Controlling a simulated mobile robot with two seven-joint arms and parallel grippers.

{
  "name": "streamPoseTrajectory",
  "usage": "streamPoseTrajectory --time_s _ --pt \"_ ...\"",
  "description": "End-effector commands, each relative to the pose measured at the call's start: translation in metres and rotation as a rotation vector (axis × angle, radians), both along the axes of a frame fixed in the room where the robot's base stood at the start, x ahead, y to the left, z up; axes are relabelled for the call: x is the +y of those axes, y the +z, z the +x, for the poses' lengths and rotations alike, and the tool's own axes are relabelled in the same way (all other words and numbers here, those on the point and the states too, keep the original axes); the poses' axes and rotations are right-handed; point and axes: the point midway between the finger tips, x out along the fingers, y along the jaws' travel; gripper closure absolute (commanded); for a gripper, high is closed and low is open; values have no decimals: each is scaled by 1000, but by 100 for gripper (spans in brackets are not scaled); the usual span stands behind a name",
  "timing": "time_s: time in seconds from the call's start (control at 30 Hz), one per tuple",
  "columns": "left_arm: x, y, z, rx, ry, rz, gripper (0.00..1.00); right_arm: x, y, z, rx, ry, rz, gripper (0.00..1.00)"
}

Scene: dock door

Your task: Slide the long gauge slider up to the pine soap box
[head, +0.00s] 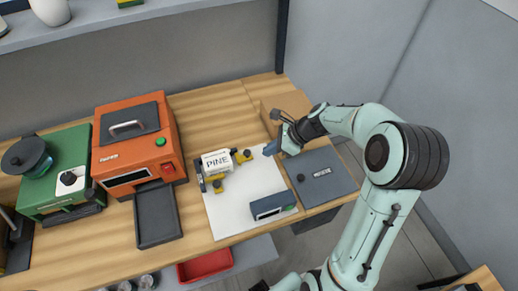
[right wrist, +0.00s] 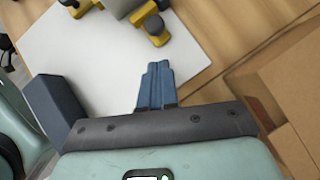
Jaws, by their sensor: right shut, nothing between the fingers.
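The white pine soap box (head: 217,162), marked PINE, sits on a white board (head: 238,208). One yellow slider with a black knob (head: 243,156) stands by its right side, and another yellow slider (head: 218,187) by its front. I cannot tell which is the long one. My right gripper (head: 272,149) is shut and empty, to the right of the right-hand slider and apart from it. In the right wrist view, its blue fingers (right wrist: 158,72) are together, with the yellow slider (right wrist: 154,30) beyond their tips. The box shows only partly there. My left gripper is not in view.
A grey hatch plate (head: 320,178) and a dark display block (head: 272,207) lie near my right gripper. A cardboard box (head: 284,105) stands behind it. An orange machine (head: 140,150) and a green machine (head: 62,180) stand left. The board's middle is clear.

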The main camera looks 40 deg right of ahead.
Motion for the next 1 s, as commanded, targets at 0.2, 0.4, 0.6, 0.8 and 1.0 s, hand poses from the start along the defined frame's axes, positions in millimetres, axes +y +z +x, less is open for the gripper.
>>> streamPoseTrajectory --time_s 0.2,0.4,0.6,0.8,1.0 --pt "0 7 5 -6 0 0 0 21 -2 21 -3 2 0 100" --pt "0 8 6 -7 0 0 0 26 -5 26 -2 0 0 100" --pt "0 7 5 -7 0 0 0 25 -5 26 -2 0 0 100" --pt "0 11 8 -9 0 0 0 37 -3 30 -3 4 1 100" --pt "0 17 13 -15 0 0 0 57 -3 36 -4 1 1 100"
